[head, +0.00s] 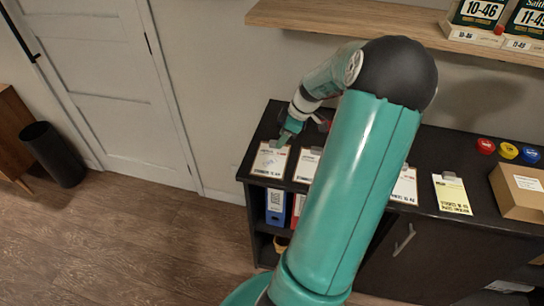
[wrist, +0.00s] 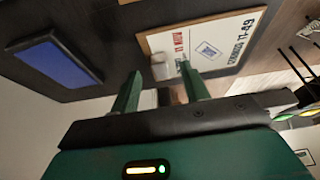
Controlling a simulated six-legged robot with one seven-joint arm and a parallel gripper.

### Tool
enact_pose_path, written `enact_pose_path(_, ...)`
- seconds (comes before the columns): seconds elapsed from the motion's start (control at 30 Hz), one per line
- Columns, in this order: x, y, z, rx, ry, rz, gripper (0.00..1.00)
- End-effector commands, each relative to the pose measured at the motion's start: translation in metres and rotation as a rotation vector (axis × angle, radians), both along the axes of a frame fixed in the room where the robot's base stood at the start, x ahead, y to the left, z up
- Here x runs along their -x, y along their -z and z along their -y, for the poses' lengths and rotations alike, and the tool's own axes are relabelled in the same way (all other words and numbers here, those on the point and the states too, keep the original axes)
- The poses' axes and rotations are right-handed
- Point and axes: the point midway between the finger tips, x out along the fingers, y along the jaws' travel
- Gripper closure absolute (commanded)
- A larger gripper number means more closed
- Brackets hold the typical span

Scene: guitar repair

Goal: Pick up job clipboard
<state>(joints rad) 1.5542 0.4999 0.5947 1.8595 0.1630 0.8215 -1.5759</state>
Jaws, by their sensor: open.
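Several clipboards with white sheets lie along the top of the dark cabinet. The leftmost clipboard (head: 269,162) is at the cabinet's left end, and a second clipboard (head: 307,167) lies right of it. My gripper (head: 287,138) is over the back end of the leftmost one. In the wrist view, my gripper (wrist: 161,72) has its two green fingers apart, with nothing held between them. Beyond the fingertips is a clipboard (wrist: 238,33) with a brown border, red and dark lettering and a pale clip near the fingers. Whether the fingers touch it, I cannot tell.
The dark cabinet (head: 428,222) also bears a yellow-sheeted clipboard (head: 452,194), a cardboard box (head: 520,192) and coloured round tins (head: 508,150). A wooden shelf (head: 390,22) runs above. A blue-topped dark object (wrist: 55,62) lies beside the clipboard in the wrist view. My arm hides the cabinet's middle.

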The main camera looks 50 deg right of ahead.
Motion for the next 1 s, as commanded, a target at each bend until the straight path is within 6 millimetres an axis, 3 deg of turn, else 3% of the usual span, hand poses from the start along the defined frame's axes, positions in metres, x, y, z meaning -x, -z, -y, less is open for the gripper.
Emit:
enact_pose_path(0.13, -0.008, 0.02, -0.004, -0.002, 0.0, 0.0, 0.55)
enact_pose_path(0.4, -0.009, 0.024, -0.004, 0.0, 0.001, 0.0, 0.55)
enact_pose_path(0.43, -0.009, 0.023, -0.004, 0.0, 0.001, 0.0, 0.56)
enact_pose_path(0.67, -0.009, 0.023, -0.004, 0.0, 0.001, 0.0, 1.0)
enact_pose_path(1.0, -0.009, 0.018, -0.003, 0.003, 0.002, 0.0, 1.0)
